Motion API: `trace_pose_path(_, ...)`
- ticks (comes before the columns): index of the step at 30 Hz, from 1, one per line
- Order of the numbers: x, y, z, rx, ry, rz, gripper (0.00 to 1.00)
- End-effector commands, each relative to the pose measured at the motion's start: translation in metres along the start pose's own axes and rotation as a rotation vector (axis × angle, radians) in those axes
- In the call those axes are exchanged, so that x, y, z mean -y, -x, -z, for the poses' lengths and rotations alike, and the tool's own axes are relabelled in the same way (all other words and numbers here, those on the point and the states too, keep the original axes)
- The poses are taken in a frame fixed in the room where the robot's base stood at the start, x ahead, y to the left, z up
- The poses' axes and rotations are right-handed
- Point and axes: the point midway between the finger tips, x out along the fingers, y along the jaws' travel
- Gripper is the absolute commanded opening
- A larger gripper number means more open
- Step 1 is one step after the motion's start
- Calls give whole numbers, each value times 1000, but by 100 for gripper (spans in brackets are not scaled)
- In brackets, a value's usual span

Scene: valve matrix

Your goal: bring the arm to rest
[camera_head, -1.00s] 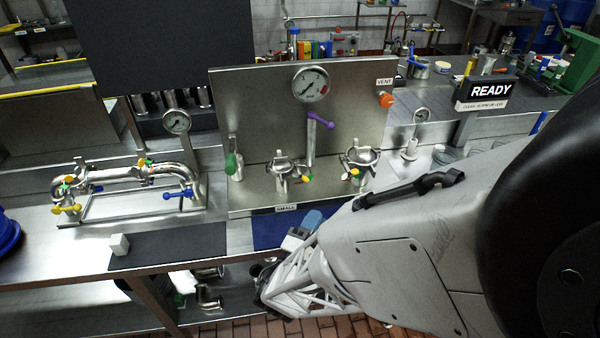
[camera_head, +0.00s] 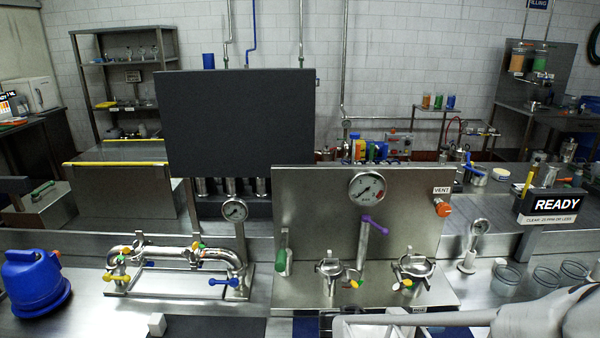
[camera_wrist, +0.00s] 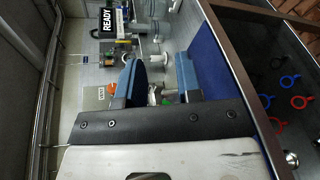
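My gripper (camera_wrist: 158,75) shows in the wrist view as two blue fingers on a dark bar. The fingers stand apart with nothing held between them; bench fittings show beyond the gap. In the head view my arm (camera_head: 545,318) crosses the lower right corner, low in front of the valve panel (camera_head: 300,220). The gripper's fingertips cannot be made out there. The panel carries a round gauge (camera_head: 367,188), a purple-handled valve (camera_head: 374,224), a green handle (camera_head: 282,256) and an orange vent knob (camera_head: 442,208). A sign reads READY (camera_head: 556,205).
A pipe loop with blue and yellow handles (camera_head: 180,262) stands left of the panel. A white cube (camera_head: 157,324) lies on the front bench. A blue container (camera_head: 35,282) is at far left. Glass beakers (camera_head: 545,278) stand at right, close to my arm.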

Motion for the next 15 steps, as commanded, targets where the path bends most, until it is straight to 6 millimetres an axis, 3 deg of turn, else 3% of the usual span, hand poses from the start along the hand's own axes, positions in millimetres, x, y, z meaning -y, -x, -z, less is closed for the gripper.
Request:
trace_pose_path(8, -6, 3, -44, 42, -86, 392, 33)
trace_pose_path(15, -12, 24, -68, 3, -206, 710, 33)
